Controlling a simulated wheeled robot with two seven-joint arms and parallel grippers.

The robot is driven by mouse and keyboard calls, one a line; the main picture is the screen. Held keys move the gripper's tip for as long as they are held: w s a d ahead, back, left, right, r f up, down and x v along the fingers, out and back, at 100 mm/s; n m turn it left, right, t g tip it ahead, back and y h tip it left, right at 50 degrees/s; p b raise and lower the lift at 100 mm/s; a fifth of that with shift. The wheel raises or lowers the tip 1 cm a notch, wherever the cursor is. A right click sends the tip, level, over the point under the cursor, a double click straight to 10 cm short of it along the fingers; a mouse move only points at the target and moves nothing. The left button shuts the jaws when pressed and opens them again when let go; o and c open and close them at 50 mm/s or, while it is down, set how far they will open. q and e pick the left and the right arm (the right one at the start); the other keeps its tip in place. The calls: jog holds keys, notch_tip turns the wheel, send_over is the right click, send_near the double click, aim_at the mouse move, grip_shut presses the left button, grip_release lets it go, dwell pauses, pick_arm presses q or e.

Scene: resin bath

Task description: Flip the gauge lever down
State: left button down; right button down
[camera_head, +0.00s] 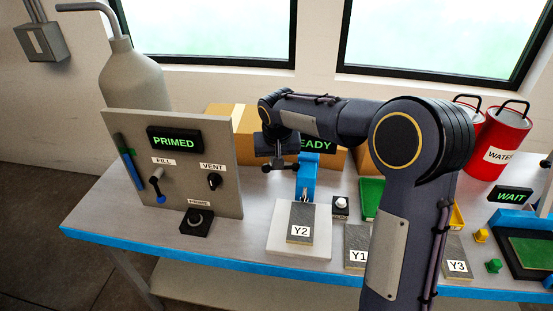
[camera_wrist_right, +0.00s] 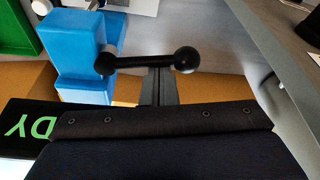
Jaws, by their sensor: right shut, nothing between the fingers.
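The blue gauge (camera_head: 307,178) stands behind the grey Y2 block (camera_head: 301,222) on a pale plate. Its black lever (camera_head: 280,167) sticks out about level to the left, with a ball at its free end. In the right wrist view the lever (camera_wrist_right: 145,61) runs across from the blue gauge body (camera_wrist_right: 75,45) to the large ball. My right gripper (camera_head: 276,158) reaches down over the lever from above. Its shut fingers (camera_wrist_right: 158,82) are at the lever near the ball; I cannot tell whether they touch. My left gripper is out of view.
A panel with a PRIMED display (camera_head: 175,140) stands left. A READY display (camera_head: 316,145) is partly hidden by my right arm. Blocks Y1 (camera_head: 357,240) and Y3 (camera_head: 457,262), a green tray (camera_head: 371,195) and red cans (camera_head: 497,145) are to the right. Bare table lies left of the gauge.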

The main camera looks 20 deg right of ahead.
jog(key=s+n, duration=0.1)
jog(key=n, duration=0.1)
jog(key=s+n+y, duration=0.1)
jog(key=n, duration=0.2)
jog(key=s+n+y, duration=0.1)
jog(key=s+n, duration=0.1)
jog(key=n, duration=0.1)
jog(key=shift+a+b, duration=0.3)
jog(key=shift+b, duration=0.05)
jog(key=shift+s, duration=0.2)
dwell(0.4)
jog(key=p+v, duration=0.7)
jog(key=v, duration=0.3)
jog(key=shift+w+d, duration=0.15)
jog(key=shift+d, duration=0.15)
